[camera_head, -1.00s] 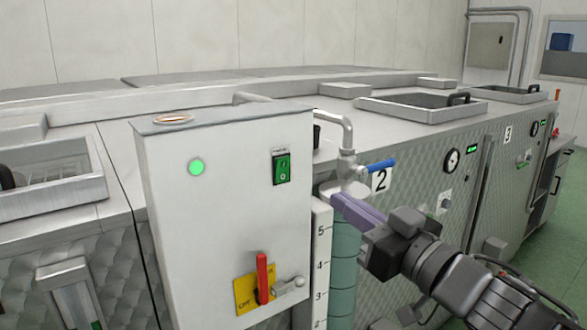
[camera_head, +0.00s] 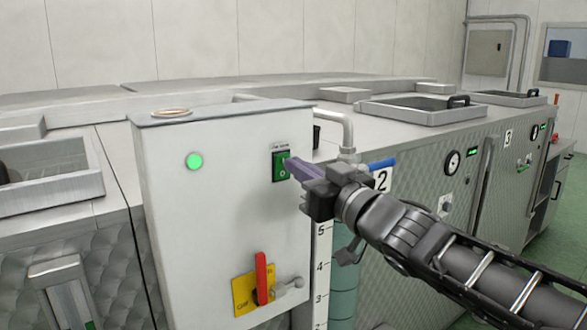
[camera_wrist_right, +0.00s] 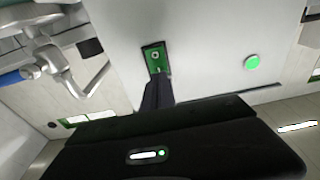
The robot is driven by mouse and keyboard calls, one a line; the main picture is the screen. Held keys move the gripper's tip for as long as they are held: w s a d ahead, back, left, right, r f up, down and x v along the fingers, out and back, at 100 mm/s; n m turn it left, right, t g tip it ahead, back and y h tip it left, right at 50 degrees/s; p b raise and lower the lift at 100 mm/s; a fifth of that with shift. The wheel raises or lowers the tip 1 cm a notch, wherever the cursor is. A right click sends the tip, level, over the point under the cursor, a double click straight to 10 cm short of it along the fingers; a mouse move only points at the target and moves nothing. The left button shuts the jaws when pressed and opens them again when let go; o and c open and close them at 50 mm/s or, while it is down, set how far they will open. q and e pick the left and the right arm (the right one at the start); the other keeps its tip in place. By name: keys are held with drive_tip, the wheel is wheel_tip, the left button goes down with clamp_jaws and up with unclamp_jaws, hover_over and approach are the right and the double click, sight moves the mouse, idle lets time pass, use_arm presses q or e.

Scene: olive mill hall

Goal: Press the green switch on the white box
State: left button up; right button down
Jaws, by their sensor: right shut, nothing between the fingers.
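The white box (camera_head: 215,215) stands in the middle of the head view. The green switch (camera_head: 280,167) is on the upper right of its front, and its right edge is partly hidden by my fingers. My right gripper (camera_head: 291,166) is shut and empty, with its fingertips at the lower right part of the switch. In the right wrist view the switch (camera_wrist_right: 155,57) lies directly at the tips of the dark fingers (camera_wrist_right: 157,80). I cannot tell whether they touch it. My left gripper is not in view.
A round green lamp (camera_head: 194,161) glows left of the switch. A red lever (camera_head: 261,278) on a yellow plate (camera_head: 243,294) sits low on the box. A pipe with a blue-handled valve (camera_head: 382,163) is close to my right wrist, right of the box.

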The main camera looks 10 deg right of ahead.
drive_tip(key=shift+x, duration=0.85)
drive_tip(key=shift+r, duration=0.1)
drive_tip(key=shift+r+p, duration=0.15)
drive_tip(key=shift+p, duration=0.35)
drive_tip(key=shift+w+r+p, duration=0.1)
drive_tip(key=shift+r+p, duration=0.1)
drive_tip(key=shift+p, duration=0.55)
drive_tip(key=shift+f+b, duration=0.4)
drive_tip(key=shift+b, duration=0.05)
